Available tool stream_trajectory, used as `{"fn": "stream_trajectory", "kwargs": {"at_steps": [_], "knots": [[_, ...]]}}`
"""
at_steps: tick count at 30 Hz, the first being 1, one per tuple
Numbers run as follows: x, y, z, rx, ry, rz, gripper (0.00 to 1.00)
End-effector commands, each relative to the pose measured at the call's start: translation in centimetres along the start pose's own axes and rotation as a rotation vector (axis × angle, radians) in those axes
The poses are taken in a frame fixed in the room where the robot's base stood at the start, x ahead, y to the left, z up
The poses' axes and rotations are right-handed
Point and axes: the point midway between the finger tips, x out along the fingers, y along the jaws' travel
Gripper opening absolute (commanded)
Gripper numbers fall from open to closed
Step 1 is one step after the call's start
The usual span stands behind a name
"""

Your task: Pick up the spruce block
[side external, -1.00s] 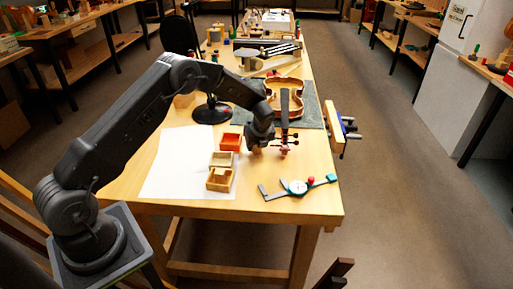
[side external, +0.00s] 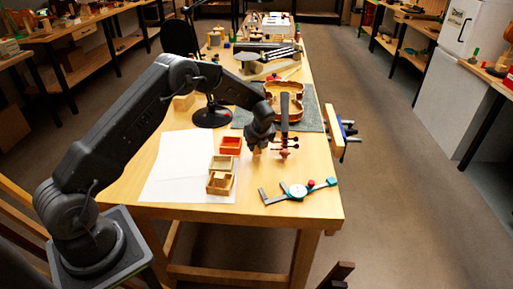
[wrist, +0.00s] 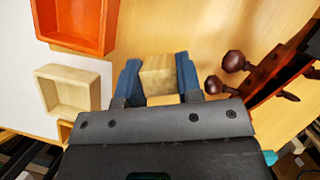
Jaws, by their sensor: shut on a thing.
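The spruce block (wrist: 158,76) is a pale wooden cube, seen in the wrist view between the two blue fingers of my gripper (wrist: 158,80). The fingers are shut on its left and right sides. In the side external view my gripper (side external: 259,150) is low over the table, just left of the violin scroll and pegs (side external: 285,140). The block is mostly hidden there by the gripper, and I cannot tell whether it touches the table.
An orange-red box (wrist: 75,22) and a pale wooden box (wrist: 68,88) lie left of my gripper on white paper (side external: 180,170). The dark pegs (wrist: 234,61) are close on the right. A caliper-like gauge (side external: 298,190) lies near the front edge.

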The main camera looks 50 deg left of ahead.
Motion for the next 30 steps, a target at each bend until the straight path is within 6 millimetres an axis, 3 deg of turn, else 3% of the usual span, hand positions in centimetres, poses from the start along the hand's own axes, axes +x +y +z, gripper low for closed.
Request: {"fn": "stream_trajectory", "kwargs": {"at_steps": [5, 15, 22, 26, 30], "knots": [[-3.0, 0.0, 1.4, -0.002, -0.003, -0.003, 0.11], [-5.6, 7.1, 6.2, -0.005, -0.001, 0.001, 0.11], [-6.8, 9.8, 8.0, -0.002, -0.001, 0.001, 0.11], [-7.8, 10.0, 6.8, 0.004, 0.001, -0.001, 0.11], [-9.7, 9.5, 2.6, 0.010, 0.005, -0.001, 0.11]]}}
